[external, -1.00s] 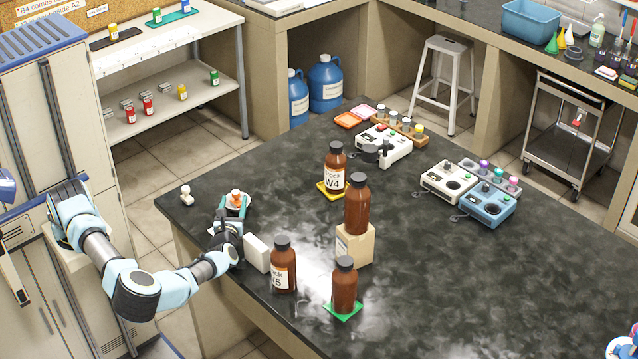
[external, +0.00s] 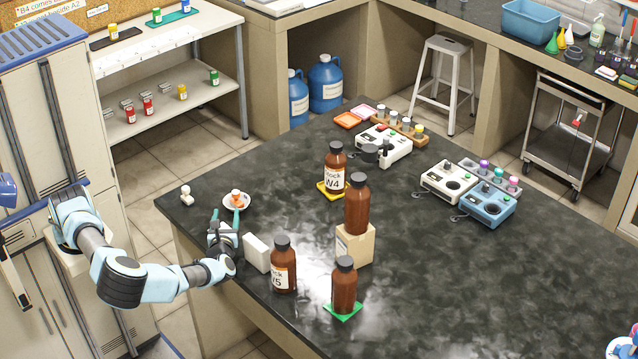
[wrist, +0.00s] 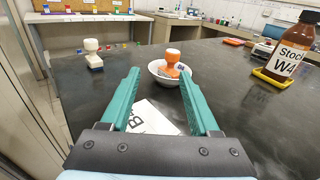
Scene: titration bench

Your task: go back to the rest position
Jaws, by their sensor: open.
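My gripper (external: 226,214) is open and empty, held low over the near left edge of the black bench. Its two green fingers (wrist: 160,88) stand wide apart in the wrist view. Beyond the fingertips is a small white bowl (wrist: 158,72) with an orange and white stopper-like piece (wrist: 172,62) in it. The bowl also shows in the external view (external: 229,203), just past the fingers. A white block (external: 257,252) stands to the right of the gripper. In the wrist view a white lettered surface (wrist: 152,118) lies between the fingers, partly hidden by my gripper.
A white stopper-like piece (external: 187,196) stands left of the bowl. Brown bottles stand to the right: one (external: 283,268) by the block, one on a green mat (external: 343,312), one on a box (external: 365,247), one on a yellow mat (external: 322,187).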

